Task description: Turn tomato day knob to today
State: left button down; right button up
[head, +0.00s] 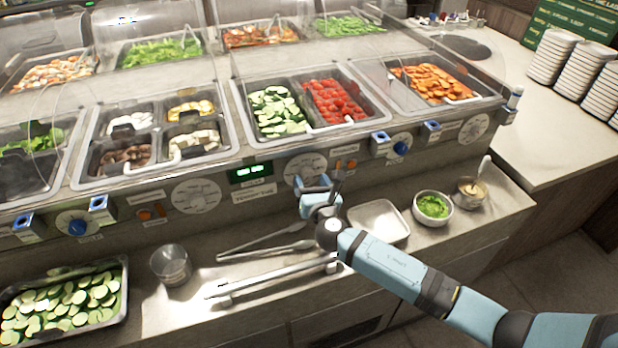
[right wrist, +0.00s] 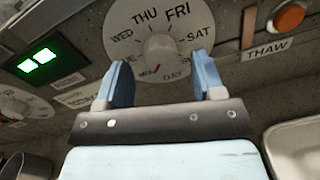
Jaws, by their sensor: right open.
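The day dial (head: 303,163) is a pale round disc on the counter front below the tomatoes (head: 335,100). It fills the top of the right wrist view (right wrist: 133,22), where WED, THU, FRI and SAT are readable. Its central knob (right wrist: 159,46) has a red mark pointing down, slightly left, near blurred lettering at the bottom. My right gripper (head: 320,185) is in front of the dial and hides part of it. In the right wrist view its two blue fingers (right wrist: 163,75) are apart, below and either side of the knob, with nothing between them. My left gripper is out of view.
A lit green display (head: 250,172) is left of the dial; an orange button (right wrist: 290,17) marked THAW is right. Another dial (head: 196,196) is further left.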

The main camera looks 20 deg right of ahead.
jog(key=shift+w, duration=0.9)
jog(key=shift+c, duration=0.3)
jog(key=c, duration=0.9)
jog(key=shift+o, duration=0.2)
jog(key=shift+m, duration=0.4)
jog(key=m+b, duration=0.1)
jog(key=m, duration=0.2)
jog(key=shift+f+b, duration=0.1)
jog(key=shift+b, duration=0.3)
jog(key=m, duration=0.2)
jog(key=shift+m+b, duration=0.35)
jog(key=shift+m, duration=1.05)
